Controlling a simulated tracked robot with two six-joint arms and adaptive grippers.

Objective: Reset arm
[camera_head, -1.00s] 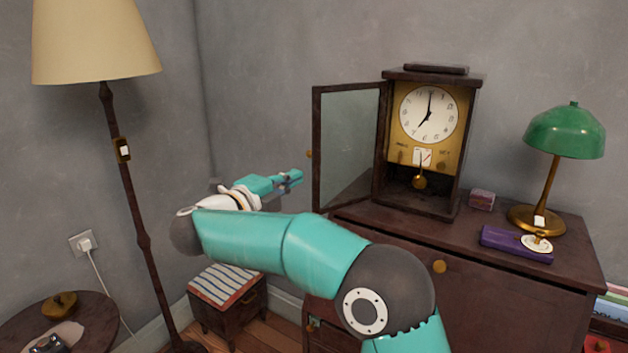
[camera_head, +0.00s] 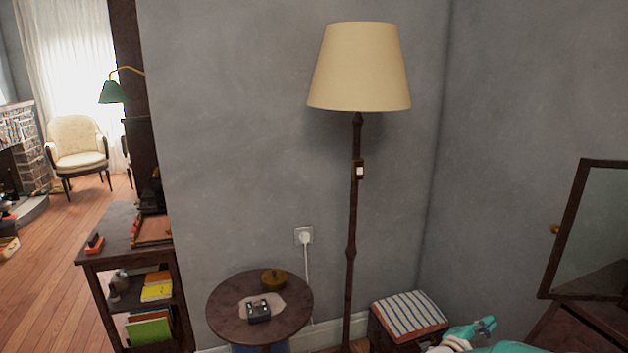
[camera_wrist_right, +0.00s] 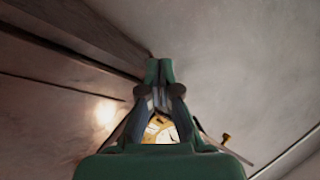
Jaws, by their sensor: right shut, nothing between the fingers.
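My right gripper (camera_head: 485,326) is teal and shows at the bottom right of the head view, in front of the wall and to the right of the striped stool. Its fingers are shut and empty. In the right wrist view the two dark green fingers (camera_wrist_right: 160,72) meet at their tips with nothing held between them. A bright clock face (camera_wrist_right: 158,132) shows partly behind the fingers there. My left gripper is not in view.
A floor lamp (camera_head: 351,225) stands near the wall corner. A striped-top stool (camera_head: 410,312) is beside it. A round table (camera_head: 228,309) holds small objects. The open glass cabinet door (camera_head: 567,225) is at right. A bookshelf (camera_head: 115,262) stands at left, with open wooden floor beyond.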

